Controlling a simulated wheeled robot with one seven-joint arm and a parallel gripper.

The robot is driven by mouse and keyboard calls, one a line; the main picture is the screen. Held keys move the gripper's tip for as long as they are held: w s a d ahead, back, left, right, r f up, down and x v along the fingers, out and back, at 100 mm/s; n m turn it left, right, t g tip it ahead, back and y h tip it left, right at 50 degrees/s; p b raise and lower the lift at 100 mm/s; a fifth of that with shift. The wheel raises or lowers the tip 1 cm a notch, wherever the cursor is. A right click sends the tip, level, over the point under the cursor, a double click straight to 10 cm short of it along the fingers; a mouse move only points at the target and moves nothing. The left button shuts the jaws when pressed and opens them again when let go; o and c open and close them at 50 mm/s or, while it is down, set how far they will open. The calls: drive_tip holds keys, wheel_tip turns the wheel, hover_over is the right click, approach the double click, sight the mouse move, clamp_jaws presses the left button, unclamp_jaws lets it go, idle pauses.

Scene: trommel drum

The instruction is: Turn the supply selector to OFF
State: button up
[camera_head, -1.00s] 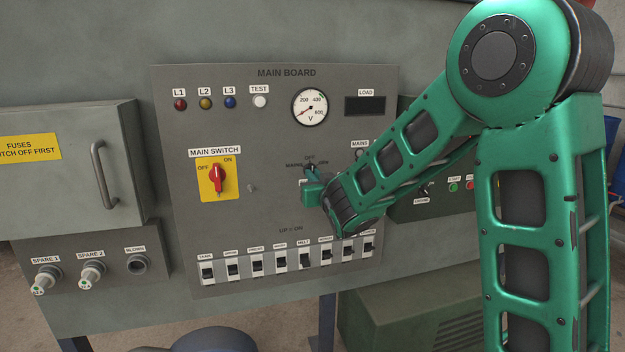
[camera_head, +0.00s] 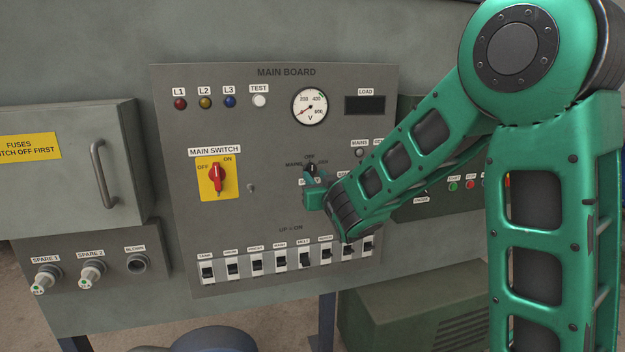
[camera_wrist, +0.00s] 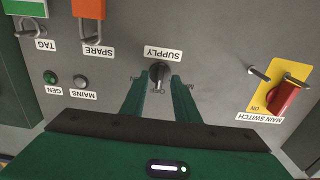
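The supply selector is a small black knob (camera_head: 311,169) on the main board, with MAINS at its left, OFF above and GEN at its right. Its pointer appears to stand upright toward OFF. In the wrist view, upside down, the knob (camera_wrist: 158,73) sits beside the SUPPLY label, its narrow end toward the OFF mark. My gripper (camera_head: 314,190) is just below and in front of the knob. The fingers partly hide the side markings.
The red main switch (camera_head: 218,180) on its yellow plate is left of the selector, with a small peg (camera_head: 251,188) between. A row of breakers (camera_head: 281,262) runs below. Padlocks (camera_wrist: 89,22) hang near the SPARE and TAG labels.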

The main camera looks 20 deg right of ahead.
drive_tip(key=s, duration=0.8)
drive_tip(key=shift+s, duration=0.35)
drive_tip(key=s+d+f+m+g+h, duration=0.3)
drive_tip(key=s+d+f+g, duration=0.25)
drive_tip(key=d, duration=0.45)
drive_tip(key=s+d+f+m+g+h, duration=0.2)
drive_tip(key=s+d+f+g, duration=0.2)
drive_tip(key=s+d, duration=0.4)
drive_tip(key=s+f+g+y, duration=0.1)
drive_tip(key=s+g, duration=0.1)
drive_tip(key=s, duration=0.6)
drive_tip(key=s+f+m+g+y, duration=0.1)
drive_tip(key=s+f+g+y, duration=0.1)
drive_tip(key=s, duration=0.7)
drive_tip(key=s+a+f+g+y, duration=0.1)
drive_tip(key=s+g, duration=0.3)
drive_tip(key=s, duration=0.4)
drive_tip(key=shift+s+f+y, duration=0.15)
drive_tip(key=shift+s+y, duration=0.15)
drive_tip(key=shift+y, duration=0.3)
drive_tip(key=shift+g, duration=0.25)
